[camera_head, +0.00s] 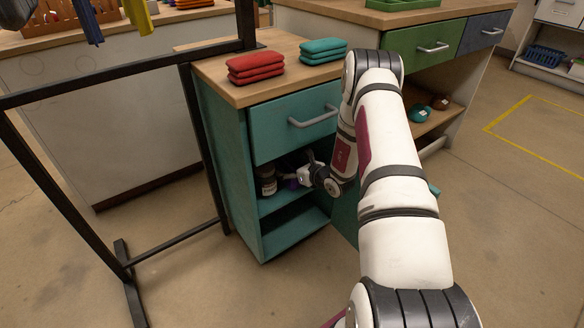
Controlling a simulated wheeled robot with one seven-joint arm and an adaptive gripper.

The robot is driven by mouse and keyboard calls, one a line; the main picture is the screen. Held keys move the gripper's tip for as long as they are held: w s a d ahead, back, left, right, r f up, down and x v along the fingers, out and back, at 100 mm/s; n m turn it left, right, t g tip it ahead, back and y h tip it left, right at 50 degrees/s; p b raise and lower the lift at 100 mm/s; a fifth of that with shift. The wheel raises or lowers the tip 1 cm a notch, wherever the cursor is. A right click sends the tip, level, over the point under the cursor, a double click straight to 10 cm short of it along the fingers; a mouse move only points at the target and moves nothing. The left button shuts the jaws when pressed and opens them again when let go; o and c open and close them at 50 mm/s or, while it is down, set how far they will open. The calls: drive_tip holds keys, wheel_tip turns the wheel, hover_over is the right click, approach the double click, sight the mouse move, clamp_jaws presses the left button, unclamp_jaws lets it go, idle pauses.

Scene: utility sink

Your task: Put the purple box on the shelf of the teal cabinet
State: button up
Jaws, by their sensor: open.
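The teal cabinet (280,127) stands near the centre with a wooden top and a shut drawer. Below the drawer is an open compartment with a shelf (280,201). A small patch of the purple box (291,184) shows at shelf height inside the compartment, beside a dark jar with a pale label (267,182). My gripper (302,174) is open at the front of the compartment, close to the purple box. Its fingertips are small and partly in shadow, and I cannot tell whether they touch the box. My arm hides the right side of the compartment.
Red pouches (256,67) and teal pouches (323,51) are stacked on the cabinet top. A black metal frame (60,200) stands close on the left. A bench with a green drawer (430,45) stands behind. Floor at the right is clear.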

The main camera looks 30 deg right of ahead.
drive_tip(key=p+v, duration=0.4)
drive_tip(key=v, duration=0.8)
drive_tip(key=shift+r, duration=0.15)
